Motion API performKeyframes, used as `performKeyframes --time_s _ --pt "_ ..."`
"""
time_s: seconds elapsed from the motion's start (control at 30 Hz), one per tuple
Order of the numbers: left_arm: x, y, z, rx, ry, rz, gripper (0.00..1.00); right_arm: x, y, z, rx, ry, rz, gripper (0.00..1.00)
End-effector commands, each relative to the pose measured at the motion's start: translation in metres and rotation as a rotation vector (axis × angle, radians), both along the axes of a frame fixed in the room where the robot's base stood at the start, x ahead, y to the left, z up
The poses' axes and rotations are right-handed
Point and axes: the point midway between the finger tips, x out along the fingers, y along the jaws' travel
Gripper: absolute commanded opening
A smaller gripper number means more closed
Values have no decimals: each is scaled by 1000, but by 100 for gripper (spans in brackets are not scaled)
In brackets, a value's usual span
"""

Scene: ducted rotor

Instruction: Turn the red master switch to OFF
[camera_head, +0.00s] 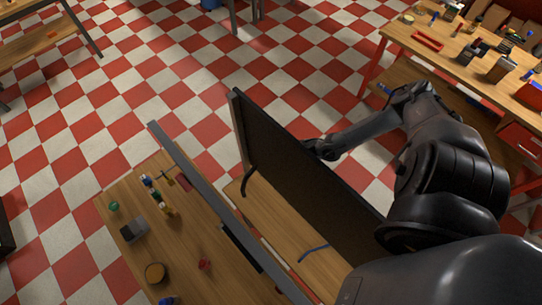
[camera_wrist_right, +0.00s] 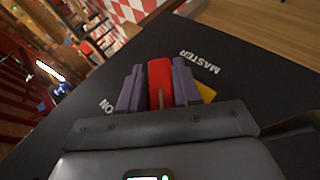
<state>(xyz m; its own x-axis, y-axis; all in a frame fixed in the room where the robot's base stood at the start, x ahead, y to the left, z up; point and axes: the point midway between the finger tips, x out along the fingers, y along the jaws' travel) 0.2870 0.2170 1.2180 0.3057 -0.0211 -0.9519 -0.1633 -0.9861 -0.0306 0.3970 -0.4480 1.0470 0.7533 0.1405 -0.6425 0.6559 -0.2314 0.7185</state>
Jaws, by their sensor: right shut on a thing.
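The red master switch (camera_wrist_right: 160,82) shows in the right wrist view on a dark panel (camera_wrist_right: 235,65). Its red handle sits between the two grey fingers of my right gripper (camera_wrist_right: 158,76), which is shut on it. White "ON" lettering shows left of the fingers and "MASTER" above right. A bit of yellow shows beside the right finger. No OFF lettering is visible. In the head view my right gripper (camera_head: 314,150) is at the right-hand face of the upright dark panel (camera_head: 290,165); the switch cannot be made out there. My left gripper is not in view.
A wooden table (camera_head: 110,215) at lower left holds small loose items. A workbench (camera_head: 455,70) with tools stands at upper right. Checkered floor behind the panel is open.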

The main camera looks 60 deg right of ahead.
Motion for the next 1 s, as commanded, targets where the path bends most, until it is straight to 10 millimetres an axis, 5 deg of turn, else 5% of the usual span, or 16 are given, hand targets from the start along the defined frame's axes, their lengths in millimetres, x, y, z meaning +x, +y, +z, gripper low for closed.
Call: performKeyframes --time_s 0.17,0.57,1.0 --pt "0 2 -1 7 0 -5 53 -1 -2 -2 -4 5 -3 53" --pt "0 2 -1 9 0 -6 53 -5 -2 2 -1 3 -1 53" --pt "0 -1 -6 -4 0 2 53 -56 -12 44 -5 7 1 53"
